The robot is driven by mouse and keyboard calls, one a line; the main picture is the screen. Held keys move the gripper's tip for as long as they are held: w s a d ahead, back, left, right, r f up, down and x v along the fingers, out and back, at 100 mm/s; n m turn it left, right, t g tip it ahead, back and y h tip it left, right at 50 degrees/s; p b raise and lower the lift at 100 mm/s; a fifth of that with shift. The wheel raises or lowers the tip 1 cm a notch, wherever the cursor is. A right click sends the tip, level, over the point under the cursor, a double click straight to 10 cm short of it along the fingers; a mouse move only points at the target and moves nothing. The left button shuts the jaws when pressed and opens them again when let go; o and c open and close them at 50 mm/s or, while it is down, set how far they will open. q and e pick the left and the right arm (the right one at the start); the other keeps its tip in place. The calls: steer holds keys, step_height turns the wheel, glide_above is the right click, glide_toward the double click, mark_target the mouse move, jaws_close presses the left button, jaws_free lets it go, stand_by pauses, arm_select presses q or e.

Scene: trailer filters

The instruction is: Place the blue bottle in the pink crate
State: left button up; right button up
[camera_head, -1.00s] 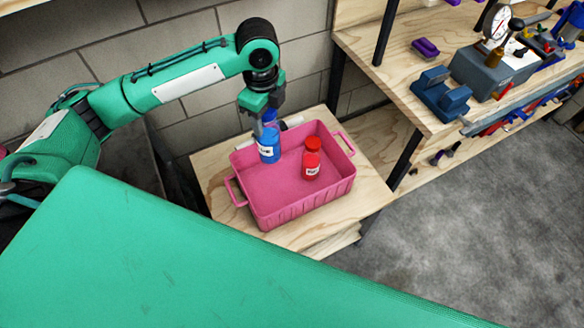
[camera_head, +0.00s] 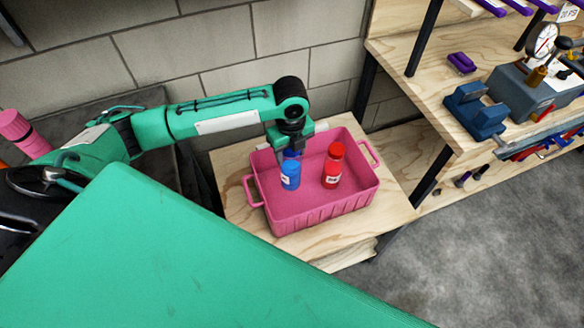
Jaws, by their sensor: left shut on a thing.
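The blue bottle (camera_head: 290,177) is upright inside the pink crate (camera_head: 315,213), toward its left side. My left gripper (camera_head: 290,150) points down over the crate and is shut on the top of the blue bottle. I cannot tell whether the bottle's base touches the crate floor. The crate sits on a wooden table (camera_head: 235,200). My right gripper is not in view.
A red bottle (camera_head: 332,168) stands in the crate, just right of the blue one. A wooden workbench (camera_head: 405,150) with a blue vise (camera_head: 475,110) and a gauge (camera_head: 543,38) stands at the right. A block wall is behind.

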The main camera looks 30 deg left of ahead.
arm_select(q)
step_height(320, 180, down, 8)
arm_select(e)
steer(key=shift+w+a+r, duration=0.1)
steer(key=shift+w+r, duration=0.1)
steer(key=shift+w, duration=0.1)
arm_select(q)
steer(key=o, duration=1.5)
step_height(320, 180, up, 11)
steer(key=shift+f, duration=0.15)
steer(key=shift+r, duration=0.75)
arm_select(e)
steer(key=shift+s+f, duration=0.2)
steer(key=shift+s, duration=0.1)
